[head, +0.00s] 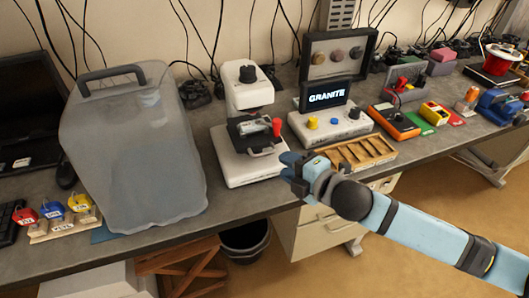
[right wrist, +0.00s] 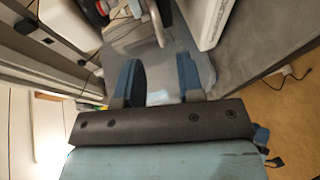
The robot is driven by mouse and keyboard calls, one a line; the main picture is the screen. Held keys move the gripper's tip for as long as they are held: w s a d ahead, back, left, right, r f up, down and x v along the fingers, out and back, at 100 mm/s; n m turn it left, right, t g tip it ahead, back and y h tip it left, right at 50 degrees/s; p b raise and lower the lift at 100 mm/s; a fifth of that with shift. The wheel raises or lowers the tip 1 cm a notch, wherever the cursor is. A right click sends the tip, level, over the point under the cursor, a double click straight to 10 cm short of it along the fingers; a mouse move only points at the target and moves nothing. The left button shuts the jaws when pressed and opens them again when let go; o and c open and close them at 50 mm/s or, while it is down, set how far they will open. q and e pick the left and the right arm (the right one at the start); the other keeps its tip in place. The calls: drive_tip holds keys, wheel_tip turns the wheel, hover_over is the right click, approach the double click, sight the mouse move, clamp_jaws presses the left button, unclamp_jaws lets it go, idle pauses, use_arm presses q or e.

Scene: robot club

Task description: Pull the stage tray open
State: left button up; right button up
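The stage tray (head: 258,131) is a dark tray with a grey handle at its front, on a white microscope-like device (head: 246,160) on the bench. A red item lies on the tray. I cannot tell whether the tray is out at all. My right gripper (head: 291,166) is just right of and in front of the tray handle, apparently apart from it. In the right wrist view my right gripper (right wrist: 158,68) shows two blue fingers spread apart with nothing clearly held. My left gripper is out of view.
A large translucent jug (head: 130,150) stands left of the device. To the right are a GRANITE display unit (head: 330,96) and a wooden sectioned tray (head: 356,152). Coloured padlocks (head: 52,210) sit at the far left. The bench's front edge runs below the device.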

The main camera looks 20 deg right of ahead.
sight(266, 153)
drive_tip(key=x, duration=0.8)
drive_tip(key=shift+c, duration=0.5)
drive_tip(key=shift+s+f, duration=0.1)
drive_tip(key=shift+s, duration=0.05)
clamp_jaws()
